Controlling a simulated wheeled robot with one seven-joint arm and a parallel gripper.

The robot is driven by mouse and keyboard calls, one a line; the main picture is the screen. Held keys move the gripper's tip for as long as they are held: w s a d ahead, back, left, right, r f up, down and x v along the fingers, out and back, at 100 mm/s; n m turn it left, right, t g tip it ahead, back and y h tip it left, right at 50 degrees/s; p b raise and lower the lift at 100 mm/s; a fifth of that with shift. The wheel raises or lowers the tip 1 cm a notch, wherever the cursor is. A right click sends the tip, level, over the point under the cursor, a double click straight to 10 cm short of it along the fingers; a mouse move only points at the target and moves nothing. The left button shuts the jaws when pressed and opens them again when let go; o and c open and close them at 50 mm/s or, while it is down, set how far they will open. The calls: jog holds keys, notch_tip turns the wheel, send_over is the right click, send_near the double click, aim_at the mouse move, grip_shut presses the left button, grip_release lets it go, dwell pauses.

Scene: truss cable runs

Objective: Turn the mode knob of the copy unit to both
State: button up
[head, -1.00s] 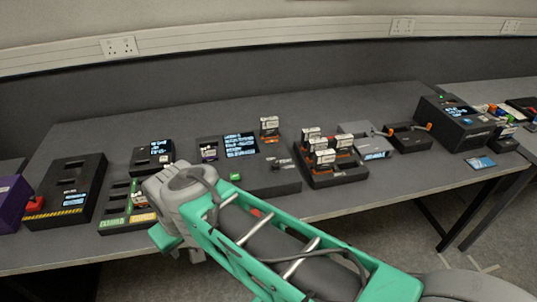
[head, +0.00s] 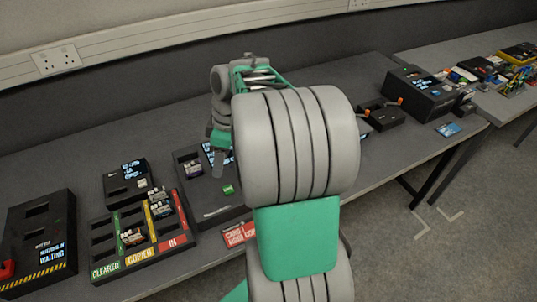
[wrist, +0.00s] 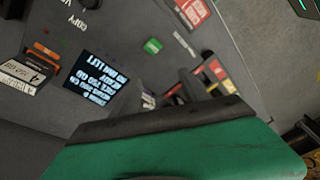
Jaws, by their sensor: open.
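The copy unit (head: 211,196) is a dark box on the table with a lit screen and a green button (head: 228,189). My arm covers its right part in the head view. In the wrist view its screen (wrist: 90,78) and green button (wrist: 152,46) appear upside down. A dark round shape at the top edge (wrist: 90,3), near white "COPY" lettering, may be the mode knob; it is cut off and its setting cannot be read. My gripper (head: 218,163) is open and points down above the unit near its screen, apart from the knob as far as I can tell.
A red sign (head: 240,234) lies at the front edge.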

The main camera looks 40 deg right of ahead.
jog(key=s+d+f+n+y+p, duration=0.1)
jog(key=s+d+f+n, duration=0.15)
jog(key=d, duration=0.65)
jog(key=s+d+f+n+y+p, duration=0.15)
jog(key=d+n, duration=0.25)
jog(key=d, duration=0.5)
jog(key=x, duration=0.6)
jog(key=shift+s+a, duration=0.35)
jog(key=shift+a, duration=0.1)
jog(key=shift+a+f+h, duration=0.1)
jog(key=shift+f+h, duration=0.15)
jog(key=shift+f, duration=0.15)
grip_shut()
